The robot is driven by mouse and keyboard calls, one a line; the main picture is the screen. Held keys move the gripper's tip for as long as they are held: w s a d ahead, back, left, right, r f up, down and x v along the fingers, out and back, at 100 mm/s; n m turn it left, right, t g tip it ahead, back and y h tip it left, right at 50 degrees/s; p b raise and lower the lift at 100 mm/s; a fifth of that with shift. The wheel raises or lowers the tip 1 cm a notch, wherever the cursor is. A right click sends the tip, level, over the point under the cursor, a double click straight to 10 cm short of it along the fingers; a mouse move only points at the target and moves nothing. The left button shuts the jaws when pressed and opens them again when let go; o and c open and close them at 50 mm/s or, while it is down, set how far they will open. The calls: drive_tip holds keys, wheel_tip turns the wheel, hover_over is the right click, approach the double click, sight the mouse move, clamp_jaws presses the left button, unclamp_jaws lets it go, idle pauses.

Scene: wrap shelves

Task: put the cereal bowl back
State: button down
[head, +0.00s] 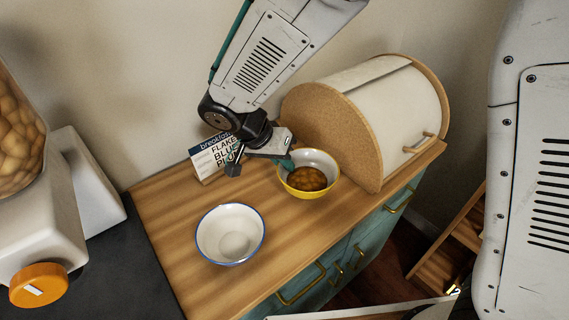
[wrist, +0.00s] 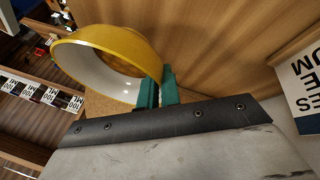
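A yellow bowl (head: 322,190) with a white inside holds a heap of brown cereal (head: 307,179) and is upright near the bread box in the head view. My gripper (head: 287,163) is at its left rim. In the wrist view the yellow bowl (wrist: 125,45) fills the upper left, and the teal fingers (wrist: 158,88) are close together with its rim between them. I cannot tell whether its base touches the counter. A white bowl with a blue rim (head: 230,250) stands empty on the counter, in front and to the left. A printed breakfast card (head: 213,158) stands behind my gripper.
A bread box (head: 335,125) with a cork side is close on the right of the yellow bowl. A dispenser with an orange knob (head: 38,285) stands on the left. The wooden counter (head: 175,215) is clear around the white bowl; its front edge is above teal drawers (head: 370,230).

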drive_tip(key=shift+w+d, duration=0.2)
drive_tip(key=shift+w, duration=0.35)
drive_tip(key=shift+w+d+f, duration=0.1)
drive_tip(key=shift+w+f, duration=0.15)
drive_tip(key=shift+f, duration=0.65)
drive_tip(key=shift+w+f, duration=0.2)
drive_tip(key=shift+f, duration=0.7)
drive_tip(key=shift+f, duration=0.15)
drive_tip(key=c, duration=1.6)
unclamp_jaws()
drive_tip(key=v, duration=1.2)
drive_tip(key=shift+d+r, duration=0.15)
drive_tip(key=shift+r, duration=0.05)
